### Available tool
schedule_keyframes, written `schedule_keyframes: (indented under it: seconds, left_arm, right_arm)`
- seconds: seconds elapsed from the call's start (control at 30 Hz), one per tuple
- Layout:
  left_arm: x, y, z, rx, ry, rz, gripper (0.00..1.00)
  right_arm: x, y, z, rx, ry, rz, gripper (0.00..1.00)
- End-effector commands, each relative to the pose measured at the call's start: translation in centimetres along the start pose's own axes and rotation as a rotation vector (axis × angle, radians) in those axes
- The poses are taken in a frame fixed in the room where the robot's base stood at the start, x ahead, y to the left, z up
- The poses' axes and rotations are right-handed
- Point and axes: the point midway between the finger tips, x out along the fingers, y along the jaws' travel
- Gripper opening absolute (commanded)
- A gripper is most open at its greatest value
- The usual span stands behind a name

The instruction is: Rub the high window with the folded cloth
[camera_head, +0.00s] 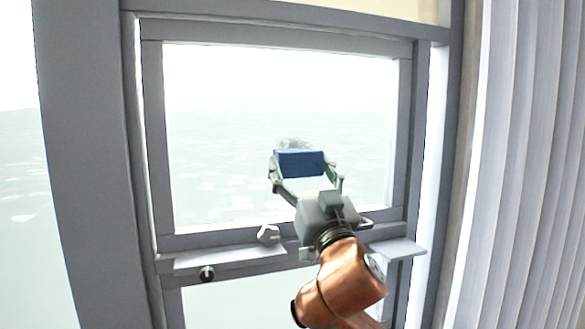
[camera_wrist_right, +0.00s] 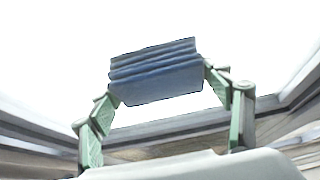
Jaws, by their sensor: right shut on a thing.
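The folded cloth (camera_head: 300,163) is blue and is held in my right gripper (camera_head: 305,172), in front of the lower middle of the window pane (camera_head: 250,100). In the right wrist view the cloth (camera_wrist_right: 155,73) shows its stacked folds between the green fingers of the right gripper (camera_wrist_right: 160,85). The fingers are shut on its two ends. A greyish smudge (camera_head: 293,143) shows on the pane just above the cloth. I cannot tell whether the cloth touches the glass. My left gripper is not in view.
A grey frame (camera_head: 153,130) surrounds the pane. A ledge (camera_head: 225,257) with a pale latch (camera_head: 268,234) and a dark round knob (camera_head: 207,273) runs below it. Pleated pale curtains (camera_head: 530,150) hang at the right. The pane's upper part is clear of objects.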

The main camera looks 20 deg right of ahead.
Motion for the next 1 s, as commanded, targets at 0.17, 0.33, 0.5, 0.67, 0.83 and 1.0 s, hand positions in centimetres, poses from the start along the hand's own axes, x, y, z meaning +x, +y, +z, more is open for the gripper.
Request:
schedule_keyframes:
  seconds: [0.17, 0.33, 0.5, 0.67, 0.83, 1.0]
  left_arm:
    - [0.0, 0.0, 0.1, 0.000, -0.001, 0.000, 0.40]
    - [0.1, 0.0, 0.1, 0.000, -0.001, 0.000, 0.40]
    - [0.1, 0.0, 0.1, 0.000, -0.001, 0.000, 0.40]
    - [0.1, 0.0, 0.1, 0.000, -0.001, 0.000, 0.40]
    - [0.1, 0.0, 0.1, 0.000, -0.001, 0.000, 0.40]
    - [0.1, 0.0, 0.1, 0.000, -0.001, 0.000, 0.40]
  right_arm:
    - [0.0, 0.5, 0.0, 0.001, 0.000, -0.001, 0.53]
    - [0.1, 1.7, 0.1, 0.000, 0.000, 0.000, 0.53]
    - [0.2, 3.1, 0.2, 0.001, -0.001, 0.000, 0.53]
    - [0.2, 3.9, 0.2, 0.000, 0.000, -0.001, 0.53]
    - [0.3, 4.5, 0.2, 0.001, -0.002, 0.000, 0.53]
    - [0.4, 5.9, 0.3, 0.000, -0.001, 0.001, 0.53]
